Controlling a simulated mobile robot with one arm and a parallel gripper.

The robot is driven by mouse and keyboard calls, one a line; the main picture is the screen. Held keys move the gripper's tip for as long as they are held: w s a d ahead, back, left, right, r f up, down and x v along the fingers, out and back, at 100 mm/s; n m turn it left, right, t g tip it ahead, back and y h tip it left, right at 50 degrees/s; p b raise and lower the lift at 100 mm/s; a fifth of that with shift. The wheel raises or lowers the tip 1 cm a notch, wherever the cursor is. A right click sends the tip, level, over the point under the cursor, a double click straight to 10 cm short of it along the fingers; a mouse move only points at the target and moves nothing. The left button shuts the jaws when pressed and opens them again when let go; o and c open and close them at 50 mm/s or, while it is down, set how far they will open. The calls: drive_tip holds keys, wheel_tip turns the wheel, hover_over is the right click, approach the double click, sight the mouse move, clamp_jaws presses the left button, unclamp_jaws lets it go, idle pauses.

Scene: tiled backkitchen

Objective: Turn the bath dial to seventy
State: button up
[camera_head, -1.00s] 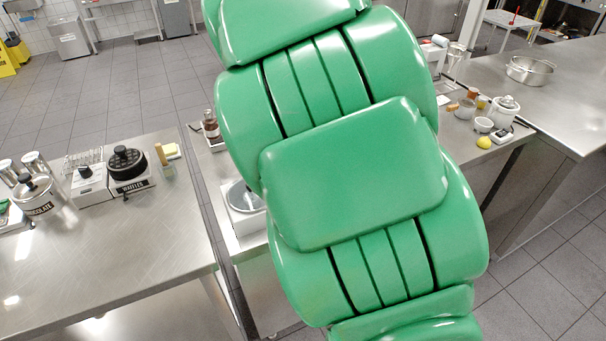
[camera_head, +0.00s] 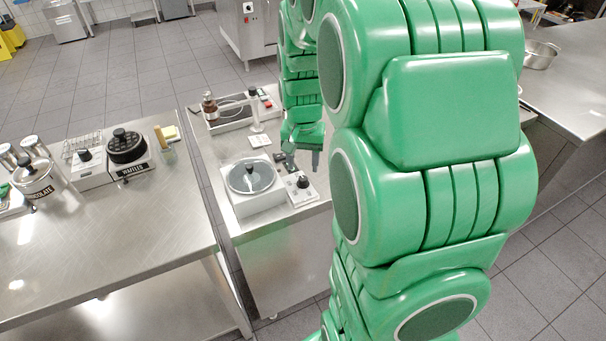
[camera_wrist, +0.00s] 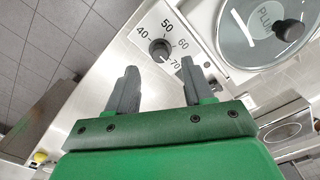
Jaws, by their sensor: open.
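The bath dial is a dark round knob (camera_wrist: 160,48) on a pale panel marked 40, 50, 60 and 70. Its pointer is too small to read. The knob also shows in the head view (camera_head: 303,182). Beside it is the white water bath (camera_head: 252,205) with a round glass lid (camera_wrist: 262,32); the lettering on the lid is partly cut off. My gripper (camera_wrist: 159,68) is open and empty, its two grey fingers apart, with the knob appearing between and just beyond the tips. In the head view my gripper (camera_head: 303,160) hangs behind the dial panel.
A bottle (camera_head: 210,107) and a tray with a red button stand at the back of this counter, with a small white card (camera_head: 260,140) nearer. A waffle iron (camera_head: 126,148) and a chocolate pot (camera_head: 33,180) stand on the left table.

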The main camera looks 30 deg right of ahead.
sight(303, 178)
wheel_tip(303, 178, down, 5)
drive_tip(key=shift+f, duration=0.1)
idle(0.3)
clamp_jaws()
